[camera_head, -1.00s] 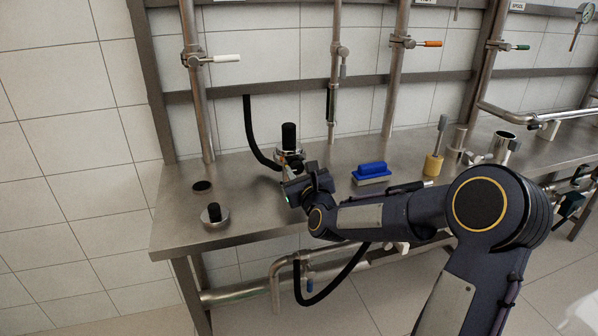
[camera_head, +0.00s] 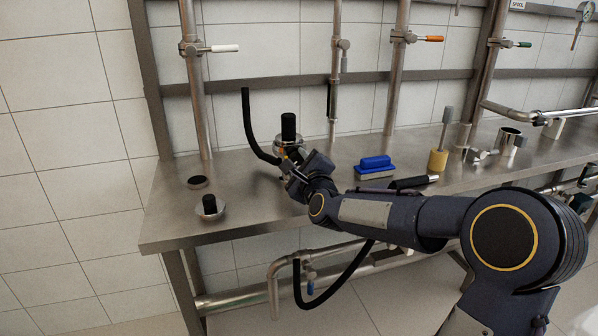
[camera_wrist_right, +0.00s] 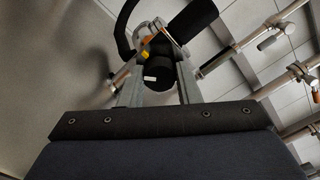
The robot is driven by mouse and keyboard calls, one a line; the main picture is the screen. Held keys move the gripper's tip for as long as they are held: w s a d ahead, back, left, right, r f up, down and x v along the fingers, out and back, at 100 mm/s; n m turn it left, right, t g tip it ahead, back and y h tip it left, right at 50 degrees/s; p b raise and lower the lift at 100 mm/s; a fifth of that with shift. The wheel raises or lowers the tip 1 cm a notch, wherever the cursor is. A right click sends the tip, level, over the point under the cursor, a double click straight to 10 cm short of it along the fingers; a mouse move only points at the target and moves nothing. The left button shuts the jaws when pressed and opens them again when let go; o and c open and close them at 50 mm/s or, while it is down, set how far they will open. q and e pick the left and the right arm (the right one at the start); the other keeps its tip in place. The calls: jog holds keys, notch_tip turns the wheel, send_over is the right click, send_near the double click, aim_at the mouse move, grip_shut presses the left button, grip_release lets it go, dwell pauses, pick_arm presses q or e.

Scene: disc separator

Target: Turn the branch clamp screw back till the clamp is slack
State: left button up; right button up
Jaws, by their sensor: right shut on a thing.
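The clamp stands at the separator's branch, under an upright black cylinder (camera_head: 288,127) on a metal collar, with a black hose (camera_head: 249,120) joining it from the left. My right gripper (camera_head: 286,168) is at the front of this fitting and hides much of the clamp. In the right wrist view, a black clamp screw knob (camera_wrist_right: 158,72) with a small white mark lies between the two fingers of my right gripper (camera_wrist_right: 160,84), which is shut on it. A yellow-orange part (camera_wrist_right: 146,54) shows just beyond the knob. My left gripper is not in view.
A round lid with a black knob (camera_head: 209,206) and a dark round opening (camera_head: 197,182) are at the bench's left end. A blue brush (camera_head: 375,164) and a yellow-based tool (camera_head: 438,159) stand right of my gripper. Vertical pipes with valve handles rise behind.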

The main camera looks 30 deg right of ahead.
jog(key=n+b, duration=0.1)
jog(key=n, duration=0.1)
jog(key=shift+a+f+n, duration=0.1)
jog(key=shift+n, duration=0.3)
jog(key=n+b, duration=0.1)
jog(key=n, duration=0.1)
jog(key=shift+n, duration=0.4)
jog(key=n, duration=0.2)
jog(key=shift+n, duration=0.4)
jog(key=n, duration=0.3)
jog(key=shift+n, duration=0.3)
jog(key=n, duration=0.3)
jog(key=shift+n+p, duration=0.3)
jog(key=n+p, duration=0.1)
jog(key=n, duration=0.2)
jog(key=shift+n, duration=0.3)
jog(key=n+p, duration=0.1)
jog(key=n, duration=0.5)
jog(key=shift+n+p, duration=0.4)
